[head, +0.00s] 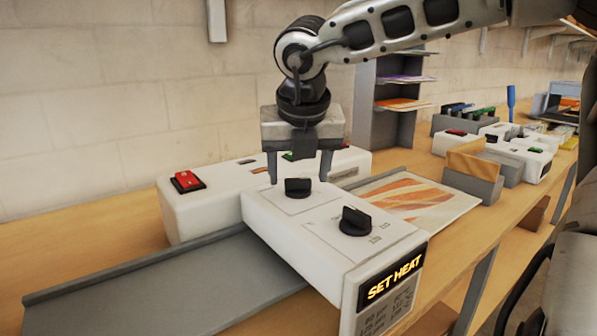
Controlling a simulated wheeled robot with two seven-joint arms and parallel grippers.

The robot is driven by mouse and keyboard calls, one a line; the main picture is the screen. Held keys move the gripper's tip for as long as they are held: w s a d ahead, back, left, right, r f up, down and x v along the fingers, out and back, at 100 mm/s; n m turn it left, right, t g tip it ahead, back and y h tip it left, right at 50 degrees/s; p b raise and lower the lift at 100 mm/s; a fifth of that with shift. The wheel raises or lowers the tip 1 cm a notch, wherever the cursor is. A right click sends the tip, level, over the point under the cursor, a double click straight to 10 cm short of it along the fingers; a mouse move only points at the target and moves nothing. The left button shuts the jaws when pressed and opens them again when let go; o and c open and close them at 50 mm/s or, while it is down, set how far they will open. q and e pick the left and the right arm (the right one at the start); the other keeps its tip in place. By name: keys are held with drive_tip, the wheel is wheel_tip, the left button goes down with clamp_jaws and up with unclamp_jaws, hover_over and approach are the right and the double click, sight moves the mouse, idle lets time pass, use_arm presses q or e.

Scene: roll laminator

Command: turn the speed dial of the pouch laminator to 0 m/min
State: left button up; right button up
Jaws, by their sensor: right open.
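The pouch laminator (262,212) is a white machine on the wooden bench, with a control box reaching towards me. Two black dials stand on top of the box: a farther dial (298,187) and a nearer dial (355,221). Their scale marks are too small to read, so I cannot tell which is the speed dial. A lit sign on the front reads "SET HEAT" (393,277). My right gripper (301,178) points down with its fingers apart, around or just above the farther dial. I cannot tell whether they touch it. My left gripper is not in view.
A red switch (187,181) sits on the laminator's left end. A grey tray (160,288) lies in front, and a sheet with an orange picture (412,197) lies to the right. A grey shelf rack (385,110) and several boxes stand farther right.

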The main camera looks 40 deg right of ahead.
drive_tip(key=shift+w+d+f, duration=0.1)
drive_tip(key=shift+f, duration=0.3)
drive_tip(key=shift+c, duration=0.3)
drive_tip(key=c, duration=0.9)
